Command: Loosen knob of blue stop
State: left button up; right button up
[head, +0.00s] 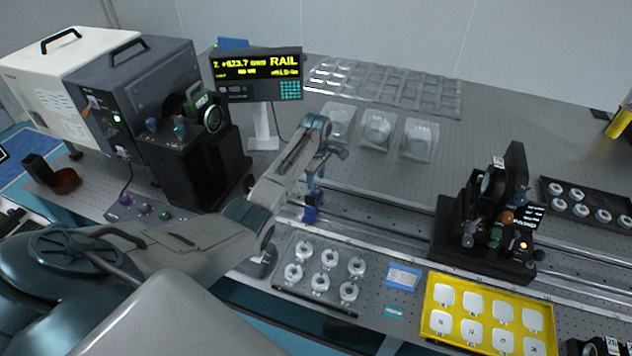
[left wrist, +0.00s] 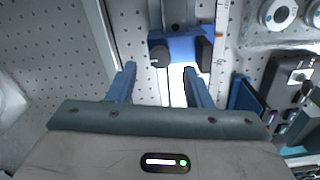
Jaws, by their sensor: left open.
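The blue stop (head: 310,213) sits on the rail, just left of the middle of the head view. In the left wrist view the blue stop (left wrist: 182,46) lies just beyond my fingertips, with a round black knob (left wrist: 160,56) on its left side and a dark part (left wrist: 204,53) on its right. My left gripper (head: 313,184) points down above the stop. In the left wrist view my left gripper (left wrist: 160,68) has its fingers apart with nothing visible between them; the black knob shows beyond the gap. Contact cannot be told. My right gripper is not in view.
The rail (head: 380,218) runs across the perforated table. A black optics mount (head: 490,215) stands on it at right. A tray of round parts (head: 318,285) and a yellow tray (head: 430,318) lie in front. A display (head: 257,75) stands behind, left of the arm.

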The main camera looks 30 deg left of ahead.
aim_at(316, 187)
pick_arm(q)
jog(key=shift+f, duration=1.75)
jog(key=c, duration=1)
